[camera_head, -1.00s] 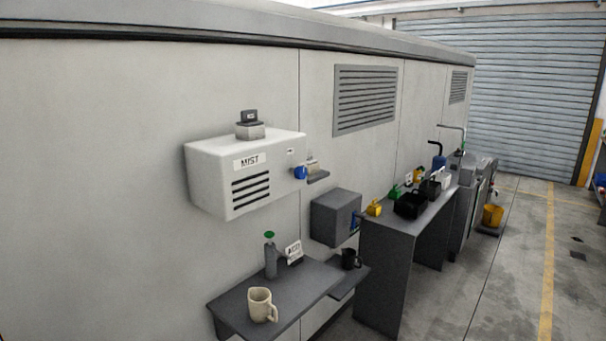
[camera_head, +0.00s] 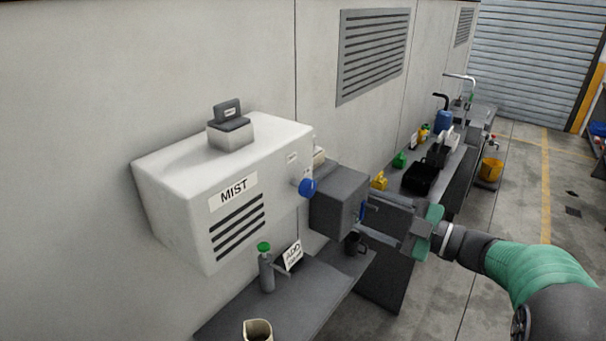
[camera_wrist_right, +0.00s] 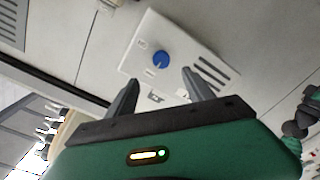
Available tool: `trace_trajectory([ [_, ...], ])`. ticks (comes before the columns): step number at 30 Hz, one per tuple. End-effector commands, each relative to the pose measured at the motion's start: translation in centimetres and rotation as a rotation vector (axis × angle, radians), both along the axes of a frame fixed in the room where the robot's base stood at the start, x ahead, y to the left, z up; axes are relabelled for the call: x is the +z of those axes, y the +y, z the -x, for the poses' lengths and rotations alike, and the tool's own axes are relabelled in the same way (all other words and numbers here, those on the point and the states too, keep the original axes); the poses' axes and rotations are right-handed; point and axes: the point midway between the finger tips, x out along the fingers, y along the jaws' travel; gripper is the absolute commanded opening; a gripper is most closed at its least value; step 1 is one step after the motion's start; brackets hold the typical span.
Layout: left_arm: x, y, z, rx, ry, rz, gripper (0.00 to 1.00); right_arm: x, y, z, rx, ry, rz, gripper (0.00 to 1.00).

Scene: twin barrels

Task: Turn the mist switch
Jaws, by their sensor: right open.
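A white box labelled MIST (camera_head: 240,190) is mounted on the wall, with a slotted front. A round blue knob (camera_head: 307,187) sits on its right side face. The knob also shows in the right wrist view (camera_wrist_right: 161,59), beyond and between the fingertips, with a gap to them. A grey block with a tilted dark piece (camera_head: 230,126) stands on top of the box. My right gripper (camera_head: 364,213) is open and empty, right of and below the knob, overlapping the dark grey box in the picture. My left gripper is not in view.
A dark grey box (camera_head: 339,200) is mounted right of the MIST box. A shelf (camera_head: 290,305) below holds a green-capped bottle (camera_head: 266,268), an ADD sign (camera_head: 292,256) and a beige mug (camera_head: 258,331). A dark mug (camera_head: 354,243) stands near my gripper. Open floor lies at right.

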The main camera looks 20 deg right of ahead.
Motion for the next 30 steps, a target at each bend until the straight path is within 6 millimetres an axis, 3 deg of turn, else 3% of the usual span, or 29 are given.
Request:
trace_trajectory([
  [15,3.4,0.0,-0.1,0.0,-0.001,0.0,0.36,-0.1,8.3,-10.4,0.003,0.006,-0.003,0.61],
  [21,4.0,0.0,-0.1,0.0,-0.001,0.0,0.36,-0.2,10.0,-12.4,0.0,0.005,-0.004,0.61],
  [30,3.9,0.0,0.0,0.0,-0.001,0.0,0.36,-0.4,10.2,-12.9,0.0,0.006,-0.003,0.61],
])
